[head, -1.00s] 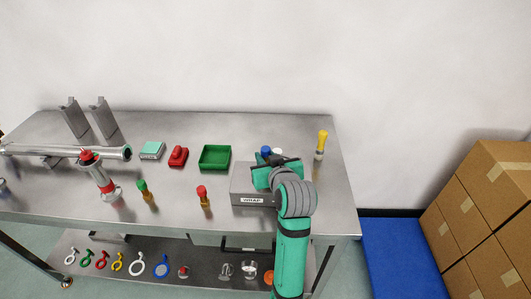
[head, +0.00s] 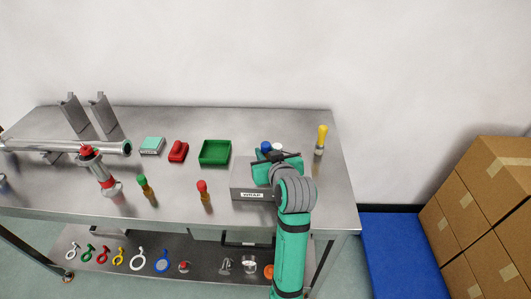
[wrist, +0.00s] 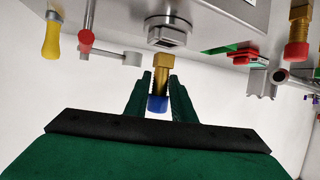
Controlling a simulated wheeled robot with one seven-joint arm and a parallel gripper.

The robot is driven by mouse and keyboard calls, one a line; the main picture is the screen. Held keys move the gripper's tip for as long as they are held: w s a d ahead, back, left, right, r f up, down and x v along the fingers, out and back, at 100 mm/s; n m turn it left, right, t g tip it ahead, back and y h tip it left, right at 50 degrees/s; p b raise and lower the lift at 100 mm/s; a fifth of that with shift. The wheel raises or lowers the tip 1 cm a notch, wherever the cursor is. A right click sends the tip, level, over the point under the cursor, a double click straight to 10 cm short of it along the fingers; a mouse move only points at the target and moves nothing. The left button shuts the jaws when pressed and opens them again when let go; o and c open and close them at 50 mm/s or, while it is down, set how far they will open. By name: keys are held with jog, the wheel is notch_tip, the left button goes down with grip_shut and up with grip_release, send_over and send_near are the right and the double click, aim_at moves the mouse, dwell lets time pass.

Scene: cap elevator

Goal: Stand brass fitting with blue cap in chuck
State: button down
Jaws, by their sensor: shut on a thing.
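My gripper (wrist: 158,80) is shut on the brass fitting with blue cap (wrist: 160,72), one green finger on each side. The wrist view is upside down, so the cap hangs at the picture's bottom and the brass end points at the chuck. The chuck (wrist: 168,36) is a grey metal socket on a round flange on the grey WRAP box. The fitting's brass end is close to it; I cannot tell whether they touch. In the head view my gripper (head: 277,166) is over the WRAP box (head: 245,194) and the blue cap (head: 266,147) shows behind it. The chuck is hidden there.
A yellow-capped fitting (head: 321,140) stands right of the box. A red-capped fitting (head: 204,193) and a green-capped one (head: 146,187) stand left of it. A green tray (head: 215,152) lies behind-left. A red-ended lever (wrist: 86,38) is beside the chuck.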

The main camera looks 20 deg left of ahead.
jog(key=shift+f, duration=1.1)
dwell(0.8)
jog(key=c, duration=1.4)
grip_release()
jog(key=shift+v, duration=3.5)
